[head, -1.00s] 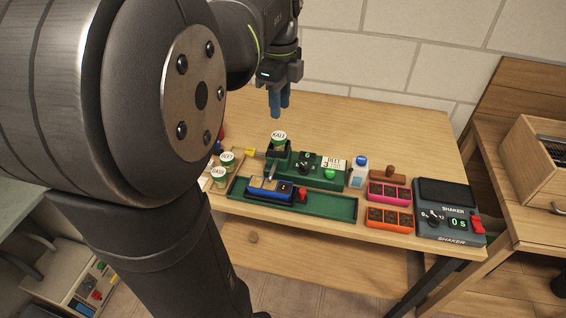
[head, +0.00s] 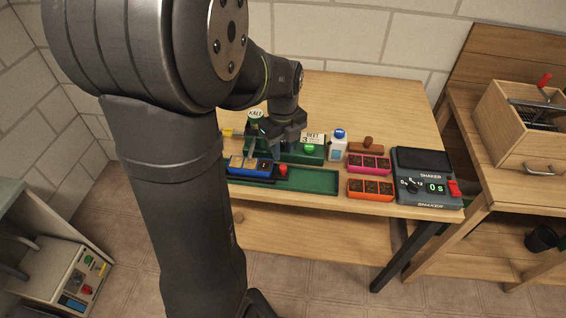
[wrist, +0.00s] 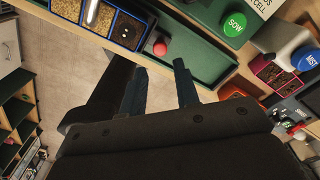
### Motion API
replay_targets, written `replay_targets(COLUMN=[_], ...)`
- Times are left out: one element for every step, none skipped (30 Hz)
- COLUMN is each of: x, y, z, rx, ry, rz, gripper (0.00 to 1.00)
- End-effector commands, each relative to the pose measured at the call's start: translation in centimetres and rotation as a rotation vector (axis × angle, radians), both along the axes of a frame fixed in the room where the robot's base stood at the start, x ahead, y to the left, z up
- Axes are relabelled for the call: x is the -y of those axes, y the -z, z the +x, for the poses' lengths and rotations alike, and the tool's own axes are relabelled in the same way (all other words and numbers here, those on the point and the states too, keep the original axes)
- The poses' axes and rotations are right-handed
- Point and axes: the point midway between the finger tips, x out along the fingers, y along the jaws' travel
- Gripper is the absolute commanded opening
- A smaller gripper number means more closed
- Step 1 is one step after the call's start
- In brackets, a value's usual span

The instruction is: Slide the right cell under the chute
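A blue cell tray (head: 252,178) sits at the left of a green track (head: 315,181), with a red knob (head: 283,170) at its right end. In the wrist view, tan-filled cells (wrist: 66,8) lie left of a dark right cell (wrist: 127,30). The silver chute tube (wrist: 92,12) comes down over the tray, left of the right cell. My gripper (wrist: 160,78) is open and empty, its two blue fingers pointing toward the track, with the red knob beyond and between them, apart. In the head view, my arm hides the fingertips and the track's left end.
A green SOW button (wrist: 235,24) is on the housing behind the track. Pink (head: 370,165) and orange (head: 370,189) trays, a white bottle (head: 339,147) and a shaker (head: 424,176) stand to the right. The track right of the knob is clear.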

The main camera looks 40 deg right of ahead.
Motion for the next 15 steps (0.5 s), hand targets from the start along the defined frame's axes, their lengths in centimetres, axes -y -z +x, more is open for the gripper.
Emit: replay_targets(x=[-0.1,-0.1,-0.1,-0.1,-0.1,-0.1,-0.1,-0.1,0.0,0.0,-0.1,0.0,0.0,0.0,0.0], y=[1.2,1.8,2.6,3.1,3.5,4.2,4.6,4.9,5.3,5.6,5.8,6.0,6.1,6.2,6.3], z=[-0.1,0.0,-0.1,0.0,0.0,0.0,0.0,0.0,0.0,0.0,0.0,0.0,0.0,0.0,0.0], rx=[-0.003,-0.003,-0.004,-0.002,-0.003,-0.002,-0.002,-0.002,-0.001,-0.002,-0.002,-0.001,0.0,0.0,0.0], ry=[0.0,0.0,0.0,-0.001,-0.001,-0.001,-0.001,-0.001,-0.001,-0.001,-0.001,-0.001,-0.001,-0.001,-0.001], rz=[0.004,0.004,0.004,0.003,0.003,0.003,0.003,0.003,0.002,0.002,0.002,0.001,0.001,0.0,0.0], gripper=[0.29,0.29,0.29,0.29,0.29,0.29,0.29,0.29,0.29,0.29,0.29,0.29,0.29,0.29,0.29])
